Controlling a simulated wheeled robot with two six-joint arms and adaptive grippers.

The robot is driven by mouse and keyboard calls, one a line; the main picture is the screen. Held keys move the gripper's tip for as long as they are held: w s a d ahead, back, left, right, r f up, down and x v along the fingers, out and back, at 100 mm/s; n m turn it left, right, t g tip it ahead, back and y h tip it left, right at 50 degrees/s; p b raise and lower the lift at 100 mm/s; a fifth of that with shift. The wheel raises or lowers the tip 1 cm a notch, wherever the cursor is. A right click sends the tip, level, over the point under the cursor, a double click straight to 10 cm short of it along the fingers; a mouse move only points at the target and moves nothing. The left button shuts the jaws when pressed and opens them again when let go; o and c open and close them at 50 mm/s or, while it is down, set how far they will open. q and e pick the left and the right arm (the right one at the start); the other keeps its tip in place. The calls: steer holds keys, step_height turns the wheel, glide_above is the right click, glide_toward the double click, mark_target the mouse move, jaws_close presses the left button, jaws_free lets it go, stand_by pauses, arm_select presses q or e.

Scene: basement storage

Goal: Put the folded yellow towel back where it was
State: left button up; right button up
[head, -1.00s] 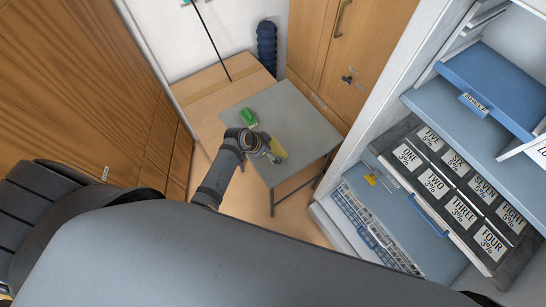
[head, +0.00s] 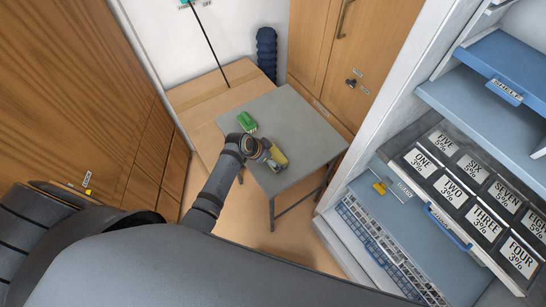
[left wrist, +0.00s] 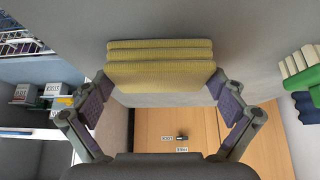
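The folded yellow towel (head: 279,157) lies at the front part of the small grey table (head: 305,130). In the left wrist view the towel (left wrist: 160,66) shows its folded layers and looks to rest on the grey surface. My left gripper (head: 270,153) is low over the table beside the towel. In the left wrist view its two fingers (left wrist: 161,92) are spread wide, one toward each side edge of the towel. Contact with the towel is not clear. My right gripper is in neither view.
A green item (head: 247,122) lies on the table near its left edge; a green and dark blue stack (left wrist: 304,80) shows in the left wrist view. Shelves with a labelled drawer unit (head: 465,200) stand at the right.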

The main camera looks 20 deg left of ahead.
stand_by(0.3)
arm_select(q)
steer(key=v, duration=1.2)
steer(key=shift+p, duration=0.3)
steer(key=shift+w, duration=0.1)
steer(key=s+a+r+n+g+y, duration=0.1)
steer(key=s+a+r+n+y, duration=0.15)
steer(key=s, duration=0.45)
steer(key=s+a+r+n+y, duration=0.1)
steer(key=s+a+n+y, duration=0.1)
steer(key=s+n, duration=0.35)
steer(key=s+a+f+m+g, duration=0.1)
steer(key=s+a+f, duration=0.1)
steer(key=f, duration=1.1)
steer(key=s+a+f+g, duration=0.1)
steer(key=s+f, duration=0.1)
steer(key=f, duration=1.2)
steer(key=s+a+f+g, duration=0.1)
steer(key=s+f, duration=1.4)
steer(key=s, duration=0.3)
steer(key=shift+s+a+f, duration=0.25)
steer(key=shift+s+f, duration=0.05)
steer(key=shift+s, duration=0.05)
